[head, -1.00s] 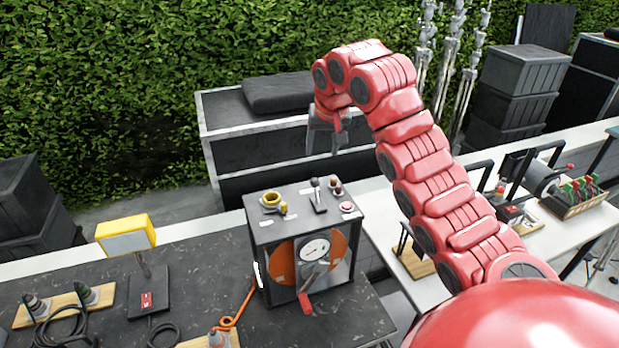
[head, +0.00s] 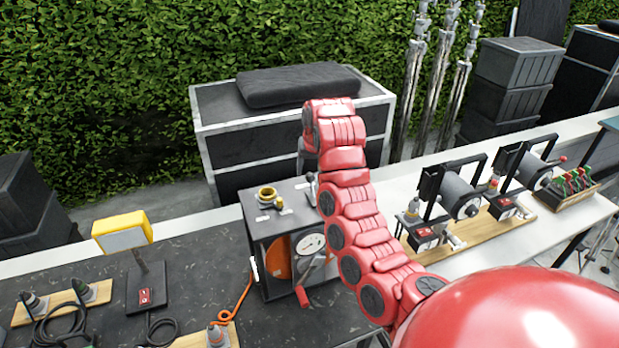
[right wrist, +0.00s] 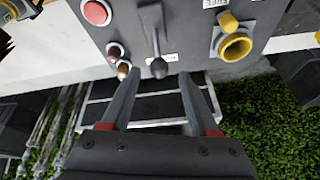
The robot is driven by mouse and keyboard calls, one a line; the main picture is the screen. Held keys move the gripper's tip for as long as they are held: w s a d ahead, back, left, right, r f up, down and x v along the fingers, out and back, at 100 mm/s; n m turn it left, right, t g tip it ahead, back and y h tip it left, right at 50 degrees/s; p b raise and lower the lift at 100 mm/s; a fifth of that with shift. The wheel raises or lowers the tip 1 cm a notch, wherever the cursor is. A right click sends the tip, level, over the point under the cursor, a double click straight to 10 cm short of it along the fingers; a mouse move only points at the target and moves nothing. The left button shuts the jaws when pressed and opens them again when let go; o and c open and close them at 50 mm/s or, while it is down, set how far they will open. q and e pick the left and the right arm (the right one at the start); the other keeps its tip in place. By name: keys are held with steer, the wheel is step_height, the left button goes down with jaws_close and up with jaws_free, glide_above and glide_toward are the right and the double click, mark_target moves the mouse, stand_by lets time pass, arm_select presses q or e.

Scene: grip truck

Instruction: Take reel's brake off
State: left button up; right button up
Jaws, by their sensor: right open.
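A dark box (head: 262,229) on the black table holds an orange reel (head: 278,258), a round gauge (head: 310,243) and a crank with a red handle (head: 302,296). A lever (head: 311,182) stands on its top, partly hidden by my right arm. In the right wrist view the lever's black knob (right wrist: 159,68) appears between the fingertips of my right gripper (right wrist: 157,82), which is open; I see no contact. In the head view that gripper is mostly hidden behind the arm. My left gripper is out of view.
On the box top, the right wrist view shows a red button (right wrist: 96,13), small knobs (right wrist: 115,52) and a yellow ring fitting (right wrist: 237,46). A yellow lamp (head: 122,232) stands left. Winches (head: 460,195) stand on the white table at right. A large case (head: 225,105) is behind.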

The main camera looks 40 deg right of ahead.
mark_target(310, 175)
steer(key=shift+w+f, duration=0.15)
steer(key=shift+f, duration=0.35)
steer(key=shift+p+x, duration=0.7)
steer(key=shift+x, duration=0.1)
steer(key=shift+w+d+f, duration=0.15)
steer(key=shift+w+f, duration=0.05)
steer(key=shift+f, duration=0.45)
jaws_close()
